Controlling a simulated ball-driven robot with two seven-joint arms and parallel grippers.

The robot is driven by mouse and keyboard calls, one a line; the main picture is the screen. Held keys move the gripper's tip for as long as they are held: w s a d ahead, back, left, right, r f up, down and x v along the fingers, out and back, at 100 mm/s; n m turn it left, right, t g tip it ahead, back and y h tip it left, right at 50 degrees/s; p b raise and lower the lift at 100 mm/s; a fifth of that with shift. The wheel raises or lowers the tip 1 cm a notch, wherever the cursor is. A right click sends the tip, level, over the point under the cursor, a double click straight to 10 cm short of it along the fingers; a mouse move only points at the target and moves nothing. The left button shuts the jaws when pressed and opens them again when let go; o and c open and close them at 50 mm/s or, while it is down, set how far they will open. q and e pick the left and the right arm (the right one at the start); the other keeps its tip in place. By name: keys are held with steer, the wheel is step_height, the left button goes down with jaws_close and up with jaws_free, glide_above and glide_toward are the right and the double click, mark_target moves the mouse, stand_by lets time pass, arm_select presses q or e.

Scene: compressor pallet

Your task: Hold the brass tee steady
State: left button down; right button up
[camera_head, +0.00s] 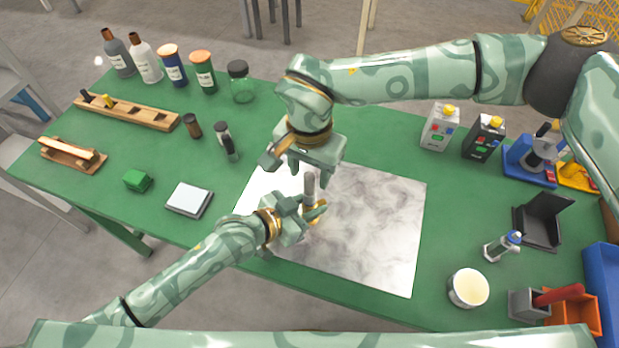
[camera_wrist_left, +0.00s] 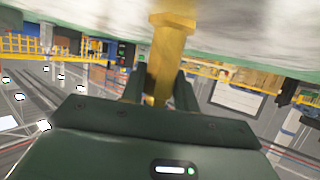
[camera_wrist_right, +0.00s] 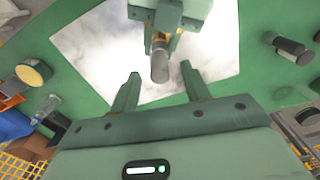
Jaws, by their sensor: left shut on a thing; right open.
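The brass tee (camera_head: 316,214) is over the pale marbled sheet (camera_head: 375,225) in the head view. It shows between the fingers in the left wrist view (camera_wrist_left: 168,65). My left gripper (camera_head: 303,212) is shut on it. A grey cylindrical piece (camera_head: 310,186) stands on top of the tee, in line with it; it also shows in the right wrist view (camera_wrist_right: 160,66). I cannot tell whether it is joined to the tee. My right gripper (camera_head: 297,172) is open and empty above and beside the grey piece. My left gripper hides part of the tee.
Several bottles (camera_head: 173,66) and wooden racks (camera_head: 125,111) stand at the left. A cream-topped tub (camera_head: 468,288), a small clear bottle (camera_head: 503,245) and a black holder (camera_head: 540,221) stand at the right. The right part of the sheet is clear.

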step_height(320, 180, up, 8)
stand_by(0.5)
arm_select(q)
steer(key=c, duration=1)
jaws_free()
steer(key=shift+o, duration=0.2)
steer(key=shift+a, duration=0.1)
